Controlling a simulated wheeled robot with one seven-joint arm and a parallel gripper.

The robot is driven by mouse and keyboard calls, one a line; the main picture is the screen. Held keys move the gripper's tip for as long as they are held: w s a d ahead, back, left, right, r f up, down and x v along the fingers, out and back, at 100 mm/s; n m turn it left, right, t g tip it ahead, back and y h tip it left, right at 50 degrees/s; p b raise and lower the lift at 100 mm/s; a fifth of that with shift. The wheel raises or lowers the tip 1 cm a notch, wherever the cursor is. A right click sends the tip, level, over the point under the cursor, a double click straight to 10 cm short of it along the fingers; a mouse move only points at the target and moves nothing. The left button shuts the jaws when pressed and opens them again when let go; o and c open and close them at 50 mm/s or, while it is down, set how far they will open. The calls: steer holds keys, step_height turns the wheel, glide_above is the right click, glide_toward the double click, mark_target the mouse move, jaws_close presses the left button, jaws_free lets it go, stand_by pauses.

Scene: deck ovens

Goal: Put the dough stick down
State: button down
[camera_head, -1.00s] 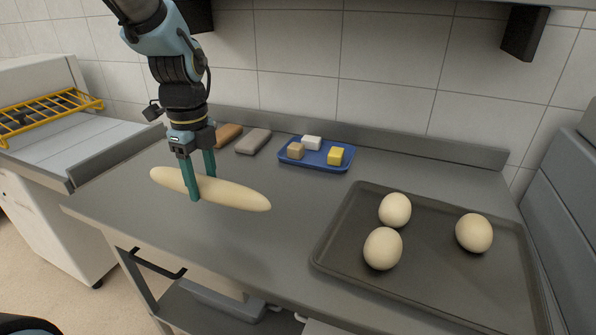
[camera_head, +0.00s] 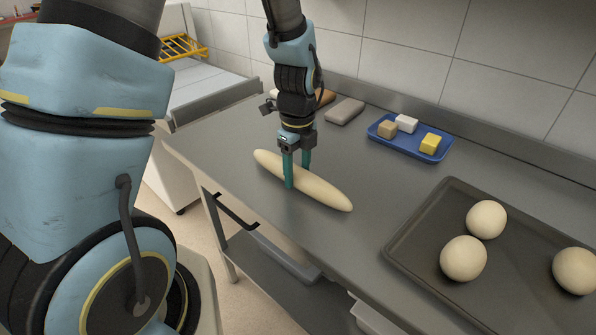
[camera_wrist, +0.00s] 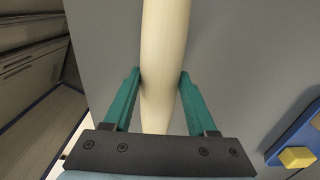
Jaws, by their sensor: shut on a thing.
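The dough stick (camera_head: 325,193) is a long, pale stick with tapered ends, over the left part of the grey steel worktop (camera_head: 350,165). My gripper (camera_head: 297,176) points down and is shut on the stick near its middle, one green finger on each side. In the wrist view, the dough stick (camera_wrist: 164,60) runs up the picture between the two fingers (camera_wrist: 160,92). I cannot tell whether its underside touches the worktop or hangs just above it.
A dark baking tray (camera_head: 425,235) with three dough balls (camera_head: 463,258) lies at the right. A blue tray (camera_head: 437,155) with small blocks sits at the back. A grey bar (camera_head: 345,111) and a brown one (camera_head: 325,97) lie behind my gripper. Worktop around the stick is clear.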

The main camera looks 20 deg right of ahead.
steer(key=shift+f, duration=0.5)
steer(key=shift+f, duration=0.2)
steer(key=shift+c, duration=1)
jaws_free()
steer(key=shift+r, duration=0.1)
